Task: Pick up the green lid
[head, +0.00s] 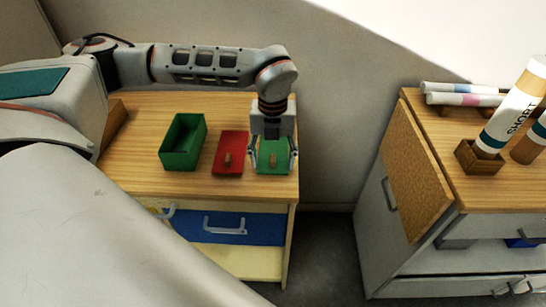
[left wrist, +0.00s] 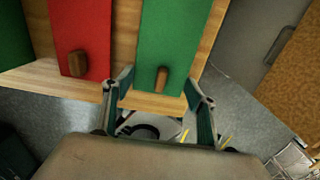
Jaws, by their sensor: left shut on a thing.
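The green lid (head: 281,162) has a small wooden knob and is at the right end of the wooden tabletop. It also shows in the left wrist view (left wrist: 182,40). My left gripper (head: 272,158) points down over it, with one finger at each side edge. The fingers (left wrist: 157,84) are wide apart and hold the lid across its width, with the knob between them. I cannot tell whether the lid touches the tabletop. My right gripper is not in view.
A red lid (head: 228,145) with a wooden knob lies close left of the green lid. An open green box (head: 183,152) stands further left. The wooden cabinet (head: 133,150) has drawers below. A second cabinet (head: 432,130) with marker-like tubes stands right, across a floor gap.

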